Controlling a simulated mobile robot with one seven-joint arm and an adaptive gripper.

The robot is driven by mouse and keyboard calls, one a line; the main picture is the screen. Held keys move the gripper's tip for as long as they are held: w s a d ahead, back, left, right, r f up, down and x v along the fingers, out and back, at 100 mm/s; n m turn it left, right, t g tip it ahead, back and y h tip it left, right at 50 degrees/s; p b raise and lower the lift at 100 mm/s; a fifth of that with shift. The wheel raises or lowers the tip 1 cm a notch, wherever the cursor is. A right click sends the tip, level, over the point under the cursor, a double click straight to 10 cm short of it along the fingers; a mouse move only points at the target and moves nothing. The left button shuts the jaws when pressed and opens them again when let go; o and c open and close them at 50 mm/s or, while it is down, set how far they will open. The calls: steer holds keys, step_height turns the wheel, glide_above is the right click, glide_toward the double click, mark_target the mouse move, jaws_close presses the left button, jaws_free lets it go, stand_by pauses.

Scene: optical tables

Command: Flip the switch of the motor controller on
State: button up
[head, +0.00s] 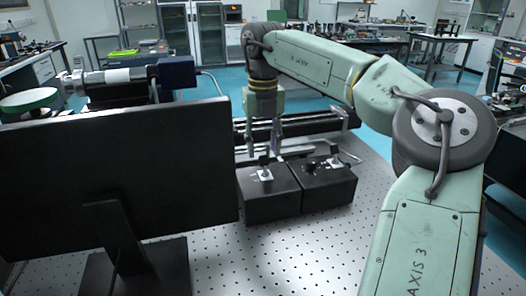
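Two black boxes stand side by side on the perforated table, a left box (270,205) and a right box (328,192). They look like controller boxes; I cannot tell which one is the motor controller. The left box has a small light-coloured switch-like part (265,174) on top. The right box has small dark and light parts (312,167) on top. My gripper (263,150) points down just behind and above the left box. Its two fingers look apart with nothing between them. The switch positions are too small to read, and I cannot tell contact.
A large black monitor (110,170) fills the left front. A long dark rail (310,122) lies behind the boxes. A camera-like device (175,73) with a white tube is behind the monitor. Bare perforated table (300,250) lies in front of the boxes.

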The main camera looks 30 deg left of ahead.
mark_target(264, 160)
steer(key=shift+f, duration=1.2)
steer(key=shift+c, duration=0.5)
jaws_close()
